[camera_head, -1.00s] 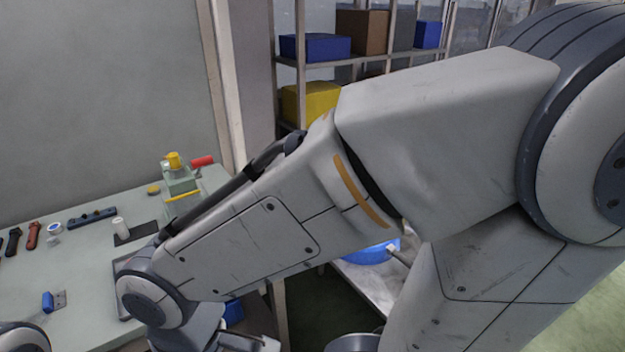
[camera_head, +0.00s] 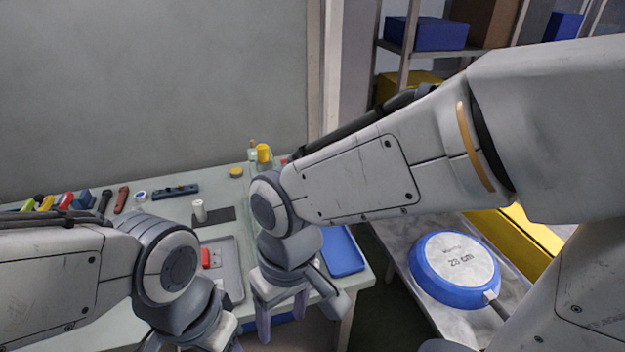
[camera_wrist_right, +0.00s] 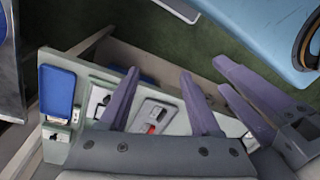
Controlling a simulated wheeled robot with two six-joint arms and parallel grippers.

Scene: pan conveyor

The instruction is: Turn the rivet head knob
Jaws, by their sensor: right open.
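I cannot tell for certain which part is the rivet head knob. A yellow cap (camera_head: 263,152) stands on a small fixture at the back of the bench, partly hidden behind my right arm. A pan with a blue rim (camera_head: 455,268) lies upside down on the metal surface to the right, its base marked 28 cm. My right gripper (camera_head: 282,314) is open and empty above the bench's front, apart from both. Its two purple fingers show in the right wrist view (camera_wrist_right: 160,95). My left gripper (camera_wrist_right: 232,78) shows beside it there, fingers apart and empty; the head view cuts it off.
A grey tray (camera_head: 231,257) with a red item and a blue tray (camera_head: 344,250) lie on the bench (camera_head: 100,270). A white cylinder (camera_head: 199,210) stands on a dark mat. Several tools lie at the back left. A shelf (camera_head: 395,55) with boxes stands behind.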

